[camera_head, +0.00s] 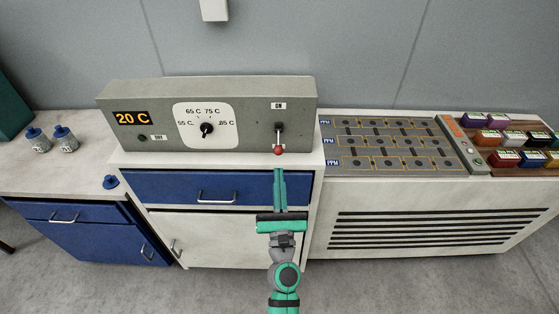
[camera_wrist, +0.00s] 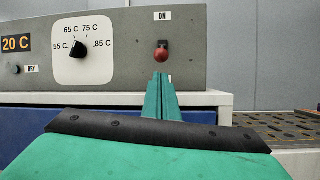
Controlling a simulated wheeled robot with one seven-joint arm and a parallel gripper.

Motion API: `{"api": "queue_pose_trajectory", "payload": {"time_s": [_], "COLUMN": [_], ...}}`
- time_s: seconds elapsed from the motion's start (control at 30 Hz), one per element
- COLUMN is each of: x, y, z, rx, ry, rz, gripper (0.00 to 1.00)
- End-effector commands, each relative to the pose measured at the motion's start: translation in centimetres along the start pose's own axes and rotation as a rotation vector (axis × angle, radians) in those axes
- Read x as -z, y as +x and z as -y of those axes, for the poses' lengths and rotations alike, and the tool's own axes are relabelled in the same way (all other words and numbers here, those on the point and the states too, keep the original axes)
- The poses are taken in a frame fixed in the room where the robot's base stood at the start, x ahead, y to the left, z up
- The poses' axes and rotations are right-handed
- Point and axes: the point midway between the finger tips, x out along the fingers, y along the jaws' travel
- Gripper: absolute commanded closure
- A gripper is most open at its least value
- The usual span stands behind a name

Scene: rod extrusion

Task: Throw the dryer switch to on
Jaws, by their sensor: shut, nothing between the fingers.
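The dryer panel (camera_head: 250,98) is a grey box on a white cabinet, with a 20 C display (camera_head: 132,118) and a temperature dial (camera_head: 207,130). Its switch (camera_head: 279,149) is a lever with a red ball end under the ON label (camera_head: 279,105). The lever hangs down, with the ball below its slot. In the wrist view the red ball (camera_wrist: 161,54) sits just above and beyond my fingertips. My gripper (camera_head: 279,172) is shut and empty, its green fingers pointing at the panel just below the ball. Contact between fingertips and ball cannot be told.
Blue drawer (camera_head: 220,188) with a handle lies under the panel. A grey tray bench (camera_head: 385,145) and coloured boxes (camera_head: 500,138) stand at right. Open floor lies in front.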

Motion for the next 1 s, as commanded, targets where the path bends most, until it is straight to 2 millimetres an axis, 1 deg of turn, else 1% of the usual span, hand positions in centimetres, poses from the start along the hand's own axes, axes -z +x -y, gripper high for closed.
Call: {"api": "queue_pose_trajectory", "payload": {"time_s": [0.1, 0.27, 0.5, 0.8, 1.0], "x": [0.0, 0.0, 0.1, -0.1, 0.0], "y": [1.0, 1.9, 3.3, 5.1, 5.6], "z": [-0.2, -0.2, -0.8, 0.0, 0.2], "rx": [-0.002, -0.003, -0.010, 0.001, 0.004], "ry": [0.000, -0.001, 0.003, -0.001, -0.001], "rz": [0.002, 0.001, 0.000, 0.002, 0.001], "gripper": [1.00, 1.00, 1.00, 1.00, 1.00]}}
